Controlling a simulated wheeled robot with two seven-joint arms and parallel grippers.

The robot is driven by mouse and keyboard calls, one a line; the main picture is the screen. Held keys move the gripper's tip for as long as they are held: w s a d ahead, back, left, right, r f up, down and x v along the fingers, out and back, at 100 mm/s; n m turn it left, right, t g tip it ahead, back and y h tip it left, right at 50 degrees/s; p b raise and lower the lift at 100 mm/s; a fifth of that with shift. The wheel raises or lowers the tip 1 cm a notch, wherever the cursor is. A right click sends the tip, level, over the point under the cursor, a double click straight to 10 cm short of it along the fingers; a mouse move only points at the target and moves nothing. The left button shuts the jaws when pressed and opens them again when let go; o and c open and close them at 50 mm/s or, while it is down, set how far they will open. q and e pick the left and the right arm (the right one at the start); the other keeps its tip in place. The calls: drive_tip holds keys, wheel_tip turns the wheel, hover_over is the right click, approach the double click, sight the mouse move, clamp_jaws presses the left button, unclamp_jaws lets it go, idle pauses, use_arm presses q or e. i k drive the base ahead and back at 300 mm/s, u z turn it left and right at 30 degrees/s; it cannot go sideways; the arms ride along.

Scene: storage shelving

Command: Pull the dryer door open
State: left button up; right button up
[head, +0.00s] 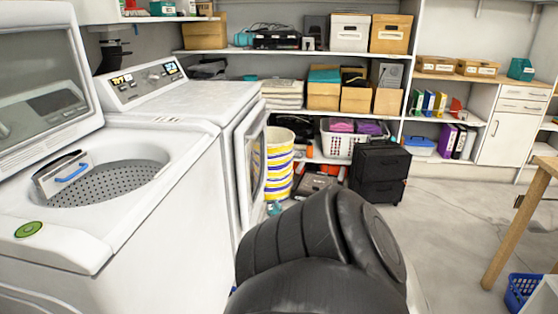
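The white dryer (185,103) stands behind the washer on the left, its lit control panel at the back. Its front faces right and shows at a steep angle. The dryer door (239,170), a white frame around a dark rounded window, stands out from that front. I cannot tell whether it is closed or slightly ajar. A black rounded part of my arm fills the bottom middle and hides the floor in front of the door's lower part. Neither gripper is in view, and nothing of mine is seen touching the door.
The washer (165,225) has its lid up at the near left. A striped yellow, white and blue bin (279,165) stands just beyond the door. A black drawer unit (380,172) stands right of it, before loaded shelves. A wooden table leg (515,225) is at right. Floor between is clear.

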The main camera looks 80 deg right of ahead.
sight(250, 138)
drive_tip(key=z, duration=3.3)
drive_tip(key=i, duration=2.75)
drive_tip(key=u, duration=0.7)
